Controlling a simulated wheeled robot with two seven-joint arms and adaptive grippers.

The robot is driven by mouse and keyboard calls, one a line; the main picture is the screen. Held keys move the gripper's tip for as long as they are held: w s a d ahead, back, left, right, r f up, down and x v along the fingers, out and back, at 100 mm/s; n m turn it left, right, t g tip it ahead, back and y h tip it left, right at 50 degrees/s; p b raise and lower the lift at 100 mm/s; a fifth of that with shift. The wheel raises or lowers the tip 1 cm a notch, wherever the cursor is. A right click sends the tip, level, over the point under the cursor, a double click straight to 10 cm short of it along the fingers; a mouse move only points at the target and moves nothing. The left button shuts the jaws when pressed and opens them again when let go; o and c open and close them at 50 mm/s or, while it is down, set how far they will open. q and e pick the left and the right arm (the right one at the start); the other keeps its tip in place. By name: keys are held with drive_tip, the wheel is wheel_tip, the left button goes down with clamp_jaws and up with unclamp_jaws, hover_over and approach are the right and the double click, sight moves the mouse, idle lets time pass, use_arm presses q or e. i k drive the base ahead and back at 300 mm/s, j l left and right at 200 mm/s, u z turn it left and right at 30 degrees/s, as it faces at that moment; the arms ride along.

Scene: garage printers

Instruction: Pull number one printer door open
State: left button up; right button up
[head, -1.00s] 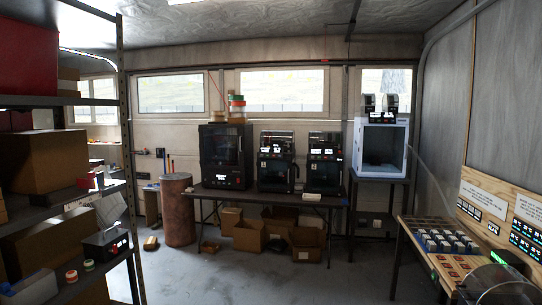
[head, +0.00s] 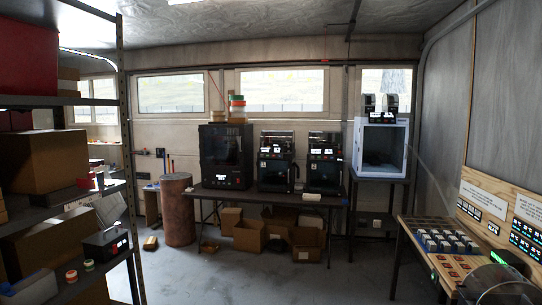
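Several printers stand against the far wall, and I cannot read which is number one. A large black enclosed printer (head: 226,156) is on the left of the dark table. Two smaller black printers, a middle one (head: 276,165) and a right one (head: 323,163), stand beside it. A white-framed printer (head: 380,148) stands on its own stand further right, with a clear panel that seems to stand out at its right side. The doors of the black printers look shut. Neither of my grippers is in view.
A metal shelf (head: 120,160) with boxes (head: 45,162) fills the left side. A rust-brown drum (head: 177,210) stands left of the dark table (head: 260,197), and cardboard boxes (head: 249,236) lie under it. A wooden workbench (head: 425,262) is at the right. The floor (head: 270,278) between is clear.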

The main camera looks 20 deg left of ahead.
sight(272, 174)
drive_tip(key=i+u, duration=0.1)
drive_tip(key=u, duration=0.35)
drive_tip(key=i, duration=5.75)
drive_tip(key=l+z, duration=0.05)
drive_tip(key=l, duration=0.05)
